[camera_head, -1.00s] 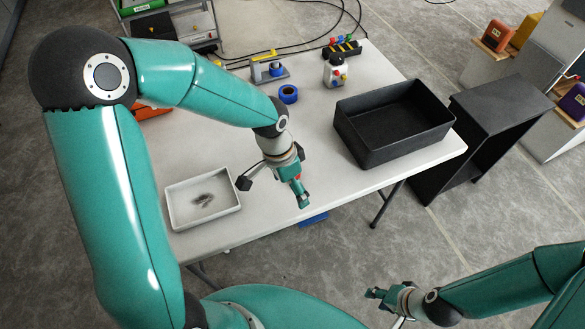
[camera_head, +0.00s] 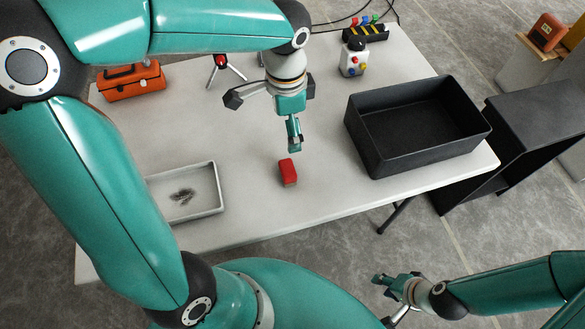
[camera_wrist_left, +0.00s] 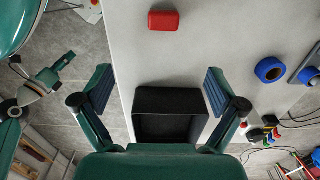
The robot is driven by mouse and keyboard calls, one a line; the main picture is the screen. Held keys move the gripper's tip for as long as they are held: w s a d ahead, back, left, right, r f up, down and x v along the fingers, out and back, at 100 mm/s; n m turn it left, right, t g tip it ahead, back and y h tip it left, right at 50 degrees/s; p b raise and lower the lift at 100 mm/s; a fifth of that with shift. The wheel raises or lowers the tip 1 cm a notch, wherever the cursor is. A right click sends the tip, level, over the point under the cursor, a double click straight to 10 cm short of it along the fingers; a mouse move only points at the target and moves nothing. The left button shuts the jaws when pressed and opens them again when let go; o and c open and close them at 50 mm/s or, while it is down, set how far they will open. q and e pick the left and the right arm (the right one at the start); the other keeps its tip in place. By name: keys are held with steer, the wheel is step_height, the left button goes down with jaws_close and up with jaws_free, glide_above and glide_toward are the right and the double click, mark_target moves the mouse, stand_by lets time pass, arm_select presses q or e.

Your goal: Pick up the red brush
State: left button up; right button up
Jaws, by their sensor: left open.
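The red brush (camera_head: 288,172) is a small red block on the white table, near its front edge. It also shows at the top of the left wrist view (camera_wrist_left: 164,20). My left gripper (camera_head: 294,147) hangs above and just behind the brush in the head view, apart from it. In the left wrist view its two fingers (camera_wrist_left: 158,90) are spread wide with nothing between them. My right gripper (camera_head: 382,281) is low, off the table's front edge, away from the brush; its finger gap is not clear.
A grey tray (camera_head: 218,190) with dark marks lies left of the brush. A large black bin (camera_head: 365,150) stands to the right. An orange toolbox (camera_head: 131,82) and a white button box (camera_head: 353,62) are farther back. A blue tape roll (camera_wrist_left: 269,69) shows in the left wrist view.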

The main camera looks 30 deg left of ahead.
arm_select(q)
step_height(320, 180, down, 3)
steer(key=w+b, duration=0.1)
steer(key=b, duration=0.1)
glide_toward(288, 168)
step_height(288, 168, down, 5)
steer(key=shift+w+d+f, duration=0.15)
steer(key=shift+s+f, duration=0.2)
steer(key=shift+f, duration=2.4)
steer(key=c, duration=1.2)
steer(key=shift+c, duration=0.2)
arm_select(e)
steer(key=f, duration=0.1)
steer(key=w+f, duration=0.1)
steer(key=f, duration=0.1)
steer(key=shift+d+f, duration=0.1)
arm_select(q)
steer(key=shift+a+r, duration=0.1)
steer(key=shift+a, duration=0.1)
steer(key=shift+w+r, duration=0.1)
steer(key=shift+r, duration=0.75)
step_height(288, 168, up, 18)
steer(key=p, duration=0.1)
arm_select(e)
steer(key=shift+r, duration=0.85)
arm_select(q)
steer(key=shift+r, duration=0.1)
